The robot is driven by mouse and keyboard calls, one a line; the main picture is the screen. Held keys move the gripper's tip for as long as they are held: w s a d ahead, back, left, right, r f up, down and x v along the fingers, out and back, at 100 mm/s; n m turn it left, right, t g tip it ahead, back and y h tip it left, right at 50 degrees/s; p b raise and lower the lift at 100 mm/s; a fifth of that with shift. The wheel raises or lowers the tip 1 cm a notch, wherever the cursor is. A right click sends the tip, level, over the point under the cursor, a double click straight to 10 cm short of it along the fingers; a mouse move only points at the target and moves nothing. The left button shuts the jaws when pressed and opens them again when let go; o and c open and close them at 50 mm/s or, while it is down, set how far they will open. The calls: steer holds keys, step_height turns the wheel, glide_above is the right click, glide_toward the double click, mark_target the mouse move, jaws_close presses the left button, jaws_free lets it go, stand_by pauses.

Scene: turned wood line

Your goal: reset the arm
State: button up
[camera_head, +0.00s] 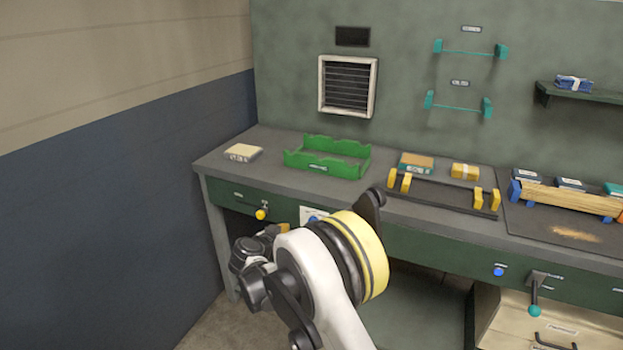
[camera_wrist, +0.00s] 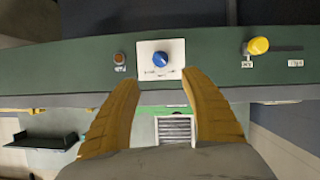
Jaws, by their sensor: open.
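My arm (camera_head: 335,270) reaches forward from the bottom of the head view, with its white links and yellow-banded joint in front of the bench. My gripper (camera_wrist: 158,80) is open and empty, its two tan fingers spread in the wrist view. It faces the green bench front, where a blue knob (camera_wrist: 160,58) on a white plate appears between and beyond the fingertips. The wrist picture is upside down. In the head view my arm hides most of the gripper and part of the white plate (camera_head: 308,212). I cannot tell how far the fingertips are from the knob.
A yellow knob (camera_head: 261,214) sits on the bench front to the left. On the bench (camera_head: 225,178) are a green tray (camera_head: 300,164), a black rack (camera_head: 440,193) with yellow posts and a wood piece in a blue-ended holder (camera_head: 570,198). A lever (camera_head: 535,295) projects at right.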

steer(key=s+d+r+n+g+y, duration=0.1)
steer(key=s+d+r+g, duration=0.1)
steer(key=s+d+r, duration=0.55)
steer(key=s+d+r+g, duration=0.2)
steer(key=s+d+r, duration=0.2)
steer(key=d+r, duration=0.65)
steer(key=s+d+r+n+g+y, duration=0.1)
steer(key=s+d, duration=0.4)
steer(key=s, duration=0.3)
steer(key=s+d+r+y, duration=0.1)
steer(key=s+d, duration=0.4)
steer(key=s, duration=0.2)
steer(key=s+f+y, duration=0.1)
steer(key=s, duration=0.6)
steer(key=s+d+f+n+y, duration=0.1)
steer(key=s+f, duration=0.1)
steer(key=s, duration=0.5)
steer(key=shift+f, duration=0.3)
steer(key=shift+d, duration=0.1)
steer(key=shift+c, duration=0.2)
